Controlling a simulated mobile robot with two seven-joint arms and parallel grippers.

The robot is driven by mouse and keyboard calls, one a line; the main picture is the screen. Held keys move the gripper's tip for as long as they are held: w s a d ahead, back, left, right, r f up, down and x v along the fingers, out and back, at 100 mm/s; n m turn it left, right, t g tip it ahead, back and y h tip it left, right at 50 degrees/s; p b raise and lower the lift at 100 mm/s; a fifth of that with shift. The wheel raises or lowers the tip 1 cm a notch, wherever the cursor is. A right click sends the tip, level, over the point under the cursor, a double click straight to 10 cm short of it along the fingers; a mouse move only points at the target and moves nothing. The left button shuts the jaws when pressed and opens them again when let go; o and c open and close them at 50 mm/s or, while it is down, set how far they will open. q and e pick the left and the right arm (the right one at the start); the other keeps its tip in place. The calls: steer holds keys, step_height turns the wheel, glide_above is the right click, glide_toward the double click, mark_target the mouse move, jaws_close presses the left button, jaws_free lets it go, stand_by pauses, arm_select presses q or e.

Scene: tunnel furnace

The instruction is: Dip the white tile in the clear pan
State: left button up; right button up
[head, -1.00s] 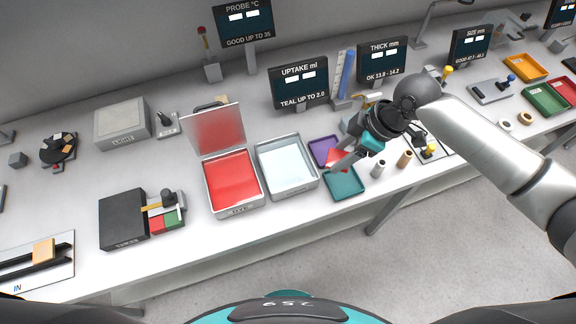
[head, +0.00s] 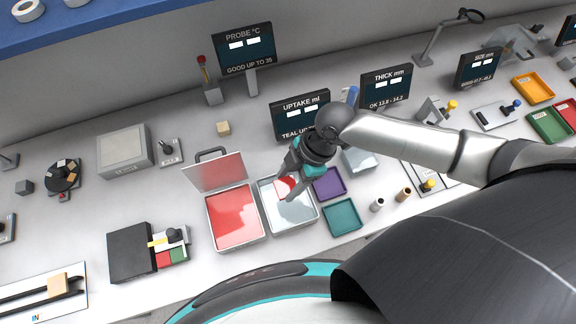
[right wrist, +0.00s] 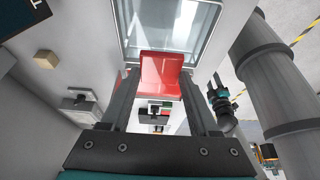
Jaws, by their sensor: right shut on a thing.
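My right gripper (head: 287,186) is shut on a tile (head: 283,188), which looks red rather than white. The tile also shows between both fingers in the right wrist view (right wrist: 160,76). The clear pan (head: 293,231), with pale liquid in it, is under the gripper in the head view and ahead of the tile in the right wrist view (right wrist: 213,35). The tile is over the pan's far part in the head view. I cannot tell whether it touches the liquid. My left gripper is not in view.
The red pan (head: 236,245) with its lid (head: 217,174) raised stands left of the clear pan. A purple tray (head: 329,184) and a teal tray (head: 343,216) lie to the right. The UPTAKE display (head: 301,112) stands behind.

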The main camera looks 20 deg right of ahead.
mark_target(288, 191)
steer(key=shift+s+f+b, duration=0.2)
steer(key=shift+f+b, duration=0.75)
steer(key=shift+f, duration=0.05)
step_height(288, 191, down, 3)
steer(key=b, duration=0.3)
steer(key=shift+f, duration=0.1)
steer(key=shift+f+b, duration=1.85)
steer(key=shift+f, duration=0.55)
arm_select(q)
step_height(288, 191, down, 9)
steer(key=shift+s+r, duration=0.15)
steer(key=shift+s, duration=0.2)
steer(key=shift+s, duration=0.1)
arm_select(e)
steer(key=shift+r, duration=0.1)
step_height(288, 191, up, 10)
steer(key=p, duration=1)
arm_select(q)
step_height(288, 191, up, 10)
